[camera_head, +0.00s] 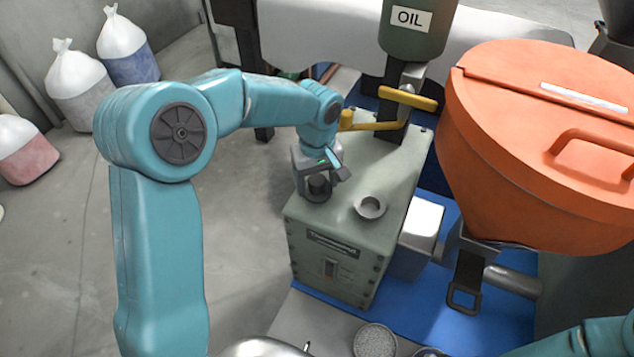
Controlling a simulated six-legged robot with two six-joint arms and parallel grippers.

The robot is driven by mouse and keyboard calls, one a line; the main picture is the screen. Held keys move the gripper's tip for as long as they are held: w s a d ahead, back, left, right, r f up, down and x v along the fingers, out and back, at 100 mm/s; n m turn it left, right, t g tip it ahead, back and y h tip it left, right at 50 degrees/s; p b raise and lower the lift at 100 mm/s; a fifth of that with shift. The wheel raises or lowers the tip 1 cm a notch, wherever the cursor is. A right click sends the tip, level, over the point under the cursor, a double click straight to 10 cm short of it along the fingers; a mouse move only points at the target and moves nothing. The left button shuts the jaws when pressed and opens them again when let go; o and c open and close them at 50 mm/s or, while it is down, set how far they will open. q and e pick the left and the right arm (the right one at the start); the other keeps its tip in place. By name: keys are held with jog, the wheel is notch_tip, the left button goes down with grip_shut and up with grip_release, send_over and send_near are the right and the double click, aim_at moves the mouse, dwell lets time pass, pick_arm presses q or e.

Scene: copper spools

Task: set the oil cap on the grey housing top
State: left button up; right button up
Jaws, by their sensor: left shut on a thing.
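The grey-green housing (385,170) stands in the middle, with a flat top and a round, raised filler opening (370,206) near its front right. My left gripper (319,177) reaches in from the left and points down over the top's left side. It is shut on the dark, round oil cap (318,190). The cap is at the housing top, left of the opening and apart from it. I cannot tell whether its underside touches the surface. My right gripper is out of view; only part of my right arm shows at the lower right corner.
A green OIL tank (414,32) with a yellow lever (408,98) hangs above the housing's back. A large orange lidded hopper (520,130) crowds the right. A round dish of granules (375,342) is at the front. Filled bags (78,85) stand at the far left.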

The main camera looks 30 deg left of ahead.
aim_at(317, 179)
pick_arm(q)
jog(key=shift+f, duration=0.65)
jog(key=shift+f, duration=0.1)
jog(key=o, duration=1)
jog(key=shift+f, duration=0.1)
jog(key=shift+o, duration=0.2)
notch_tip(317, 179, up, 12)
jog(key=shift+r, duration=0.2)
